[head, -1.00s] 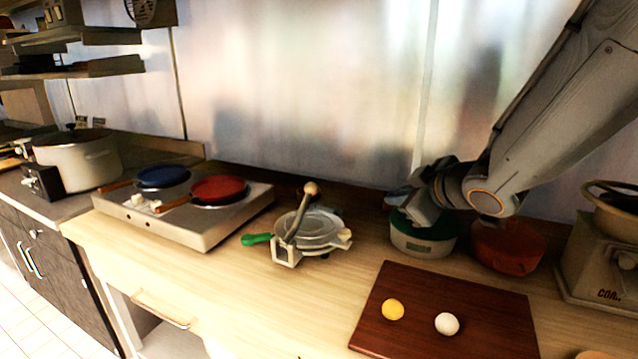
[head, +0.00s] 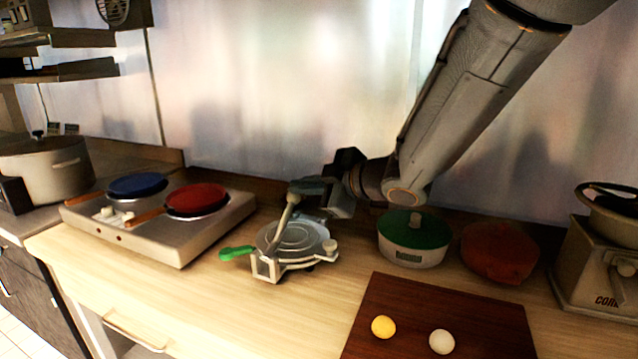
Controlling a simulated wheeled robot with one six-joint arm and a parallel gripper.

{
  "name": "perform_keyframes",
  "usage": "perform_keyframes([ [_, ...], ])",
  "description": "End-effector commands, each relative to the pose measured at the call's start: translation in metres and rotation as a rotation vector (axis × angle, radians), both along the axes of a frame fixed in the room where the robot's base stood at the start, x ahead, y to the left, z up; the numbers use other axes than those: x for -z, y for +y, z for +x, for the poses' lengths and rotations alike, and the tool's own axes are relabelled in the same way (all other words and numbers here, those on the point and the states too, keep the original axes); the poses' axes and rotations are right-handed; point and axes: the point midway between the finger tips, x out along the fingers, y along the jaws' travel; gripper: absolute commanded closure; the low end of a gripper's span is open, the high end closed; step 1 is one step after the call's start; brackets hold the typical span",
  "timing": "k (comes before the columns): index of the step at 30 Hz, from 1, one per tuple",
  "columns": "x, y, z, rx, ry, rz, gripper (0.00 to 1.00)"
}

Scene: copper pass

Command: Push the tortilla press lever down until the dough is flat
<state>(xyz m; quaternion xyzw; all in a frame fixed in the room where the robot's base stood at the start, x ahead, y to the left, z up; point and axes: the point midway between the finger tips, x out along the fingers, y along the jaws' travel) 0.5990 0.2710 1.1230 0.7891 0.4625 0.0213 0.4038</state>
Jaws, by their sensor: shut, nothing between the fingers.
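The tortilla press (head: 296,238) stands on the wooden counter near the middle of the head view, its round metal plate closed. Its lever (head: 282,222) rises steeply from the front bracket and leans a little right. My gripper (head: 303,187) is shut and empty, at the top of the lever and above the press's far side. Any dough inside the press is hidden by the plate.
A burner unit (head: 165,240) with a blue and a red pan is left of the press. A green-lidded container (head: 413,235) and a reddish-brown one (head: 499,252) stand right. A dark red board (head: 400,300) with yellow and white balls lies front right. A green handle (head: 236,253) lies beside the press.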

Motion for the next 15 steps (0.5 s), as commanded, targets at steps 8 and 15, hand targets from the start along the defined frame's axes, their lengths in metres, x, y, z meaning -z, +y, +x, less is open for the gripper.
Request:
perform_keyframes([
  [8, 0.022, 0.0, 0.021, 0.004, 0.002, -0.001, 1.0],
  [15, 0.028, 0.001, 0.028, 0.004, -0.001, -0.001, 1.0],
])
